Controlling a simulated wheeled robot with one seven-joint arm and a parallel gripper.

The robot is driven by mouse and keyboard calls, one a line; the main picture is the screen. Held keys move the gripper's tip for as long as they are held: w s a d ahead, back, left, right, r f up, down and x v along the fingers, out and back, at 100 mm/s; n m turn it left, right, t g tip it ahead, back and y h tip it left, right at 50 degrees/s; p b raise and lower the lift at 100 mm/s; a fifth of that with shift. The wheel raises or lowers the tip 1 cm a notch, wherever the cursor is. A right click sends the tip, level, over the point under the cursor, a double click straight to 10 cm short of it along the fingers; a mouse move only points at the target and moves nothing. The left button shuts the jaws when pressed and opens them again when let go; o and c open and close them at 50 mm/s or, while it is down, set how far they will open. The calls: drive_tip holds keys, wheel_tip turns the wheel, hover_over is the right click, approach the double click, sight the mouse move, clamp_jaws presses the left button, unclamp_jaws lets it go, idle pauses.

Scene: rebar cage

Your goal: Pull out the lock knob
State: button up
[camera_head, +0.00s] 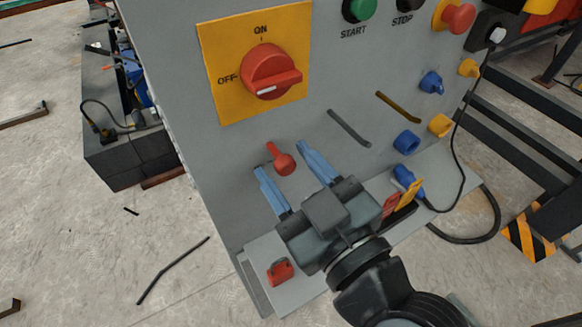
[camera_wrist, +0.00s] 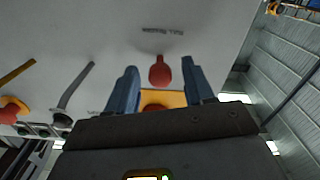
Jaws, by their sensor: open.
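A small red lock knob (camera_head: 281,159) sticks out of the grey panel face, below the large red rotary switch. In the wrist view the red knob (camera_wrist: 160,72) shows between the two fingers, with a gap on each side. My gripper (camera_head: 283,158) is open, its blue fingers pointing at the panel on either side of the knob. The blue fingers (camera_wrist: 159,67) are empty in the wrist view. The depth between fingertips and knob is hard to judge.
A red ON/OFF switch (camera_head: 270,72) sits on a yellow plate above. A grey lever (camera_head: 349,128) and a brown lever (camera_head: 398,107) stand to the right, with blue sockets (camera_head: 406,141) beyond. A ledge (camera_head: 300,291) with a red part (camera_head: 280,271) lies below.

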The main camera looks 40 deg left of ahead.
drive_tip(key=b+v, duration=0.1)
drive_tip(key=v, duration=0.6)
drive_tip(key=shift+s+d+b, duration=0.15)
drive_tip(key=shift+d+b, duration=0.2)
